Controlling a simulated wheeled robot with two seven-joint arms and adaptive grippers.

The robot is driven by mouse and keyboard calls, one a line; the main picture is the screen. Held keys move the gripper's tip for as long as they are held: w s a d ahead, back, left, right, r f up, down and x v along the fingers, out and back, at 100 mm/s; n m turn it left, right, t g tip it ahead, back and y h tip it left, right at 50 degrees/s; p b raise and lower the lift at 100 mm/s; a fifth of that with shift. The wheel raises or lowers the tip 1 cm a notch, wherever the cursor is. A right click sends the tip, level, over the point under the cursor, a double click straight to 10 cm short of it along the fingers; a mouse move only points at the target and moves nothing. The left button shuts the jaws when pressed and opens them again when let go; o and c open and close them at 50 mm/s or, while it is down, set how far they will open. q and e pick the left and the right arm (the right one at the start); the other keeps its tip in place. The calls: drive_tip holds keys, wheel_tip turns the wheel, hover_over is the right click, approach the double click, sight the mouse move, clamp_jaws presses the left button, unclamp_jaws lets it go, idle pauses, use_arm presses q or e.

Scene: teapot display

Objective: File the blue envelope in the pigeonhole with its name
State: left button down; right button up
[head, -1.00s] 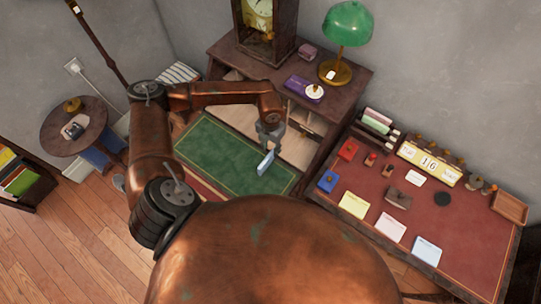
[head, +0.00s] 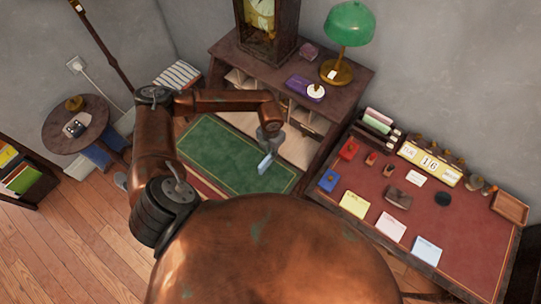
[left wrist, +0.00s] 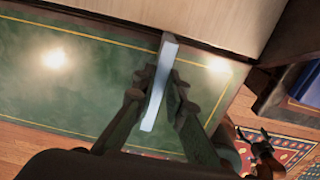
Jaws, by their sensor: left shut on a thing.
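My left gripper (head: 268,151) is shut on the light blue envelope (head: 265,164) and holds it over the green writing surface (head: 215,158) of the open desk. The left wrist view shows the envelope (left wrist: 161,82) edge-on between the two fingers (left wrist: 160,95), its far end close to a pale wooden panel (left wrist: 215,20). The desk's pigeonholes (head: 303,117) stand behind the gripper, under the desk top. My forearm hides part of them, and no name labels are legible.
The desk top carries a clock (head: 268,25), a green lamp (head: 349,28) and a purple box (head: 305,88). A round side table (head: 75,125) stands at left.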

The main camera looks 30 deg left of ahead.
use_arm(q)
drive_tip(key=shift+r, duration=0.15)
idle(0.3)
drive_tip(key=shift+r, duration=0.6)
drive_tip(key=s+r, duration=0.1)
drive_tip(key=r, duration=0.1)
drive_tip(key=s+r, duration=0.1)
drive_tip(key=r, duration=0.1)
drive_tip(key=s+r, duration=0.2)
drive_tip(key=shift+a+r, duration=0.2)
drive_tip(key=shift+r, duration=0.05)
drive_tip(key=s+r, duration=0.5)
drive_tip(key=s, duration=0.5)
drive_tip(key=shift+a+b, duration=0.35)
